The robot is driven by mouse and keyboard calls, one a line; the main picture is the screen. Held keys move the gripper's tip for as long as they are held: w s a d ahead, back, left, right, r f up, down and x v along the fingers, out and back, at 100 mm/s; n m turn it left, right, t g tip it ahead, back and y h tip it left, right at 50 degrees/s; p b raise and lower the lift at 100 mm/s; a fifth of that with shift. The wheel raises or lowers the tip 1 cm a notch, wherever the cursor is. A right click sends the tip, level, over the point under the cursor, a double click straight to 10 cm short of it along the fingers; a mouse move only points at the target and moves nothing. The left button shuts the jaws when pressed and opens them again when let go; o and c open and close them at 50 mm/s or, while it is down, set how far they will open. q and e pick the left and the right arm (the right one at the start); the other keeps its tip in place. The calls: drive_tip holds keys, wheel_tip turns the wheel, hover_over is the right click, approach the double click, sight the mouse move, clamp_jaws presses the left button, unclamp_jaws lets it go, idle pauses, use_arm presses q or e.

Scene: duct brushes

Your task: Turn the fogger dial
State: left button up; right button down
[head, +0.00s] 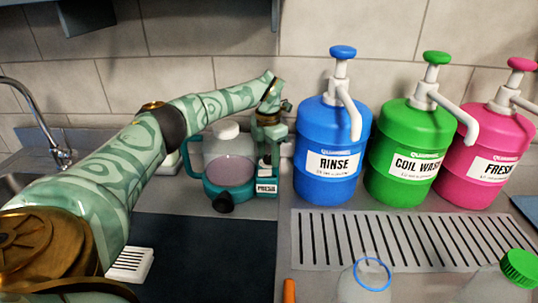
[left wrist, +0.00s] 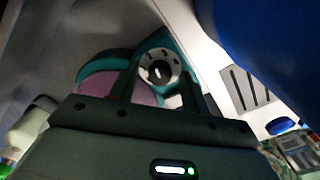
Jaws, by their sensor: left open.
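The fogger (head: 230,162) stands at the back of the counter, a teal body with a clear tank of pinkish liquid, a white cap and a black round part low in front. My left gripper (head: 270,122) is over its right side, pointing down. In the left wrist view the pale round dial (left wrist: 158,67) with dark marks shows on the teal housing. My left gripper (left wrist: 159,80) is open there, one dark finger to each side of the dial. I cannot tell whether the fingers touch it. In the head view the dial is hidden. My right gripper is out of view.
Blue (head: 332,150), green (head: 408,152) and pink (head: 492,160) pump jugs stand right of the fogger. A slotted drain grate (head: 395,240) lies before them, with clear bottles in front. A dark mat (head: 205,255) lies below my arm. A tap (head: 45,130) stands far left.

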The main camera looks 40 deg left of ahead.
use_arm(q)
drive_tip(key=c, duration=1)
drive_tip(key=shift+r+n+p, duration=0.35)
drive_tip(key=shift+n+p, duration=0.15)
drive_tip(key=shift+p, duration=0.4)
drive_tip(key=shift+f, duration=0.1)
drive_tip(key=shift+f+n, duration=0.2)
drive_tip(key=shift+n, duration=0.1)
drive_tip(key=o, duration=1)
